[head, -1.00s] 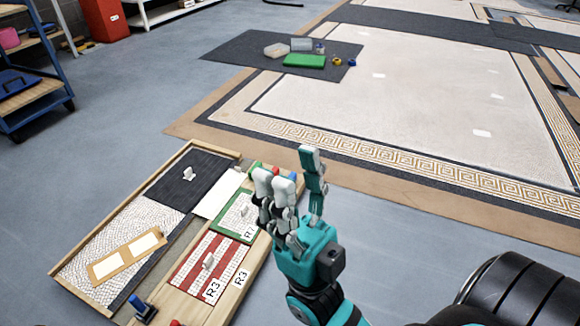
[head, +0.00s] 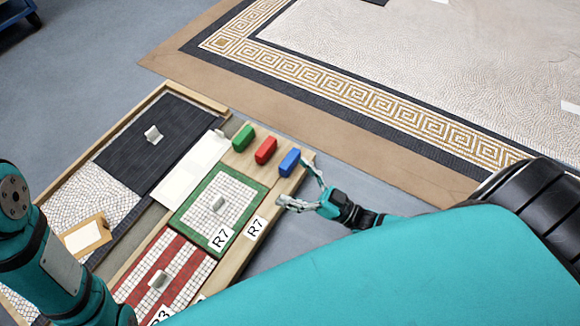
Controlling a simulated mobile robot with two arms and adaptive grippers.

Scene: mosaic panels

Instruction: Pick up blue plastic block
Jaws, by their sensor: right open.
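The blue plastic block (head: 289,162) stands on the wooden strip at the far right end of the panel tray, right of the red and green blocks. My right gripper (head: 296,184) is open, with its two fingers spread. One fingertip is close to the right side of the blue block; I cannot tell if it touches. The other finger is lower, near the tray's right edge. Nothing is between the fingers. My left arm comes in at the lower left, and its gripper is out of the picture.
A red block (head: 265,150) and a green block (head: 243,138) stand close by. The green-bordered panel (head: 219,205), red-striped panel (head: 164,280) and black panel (head: 152,150) have small raised handles.

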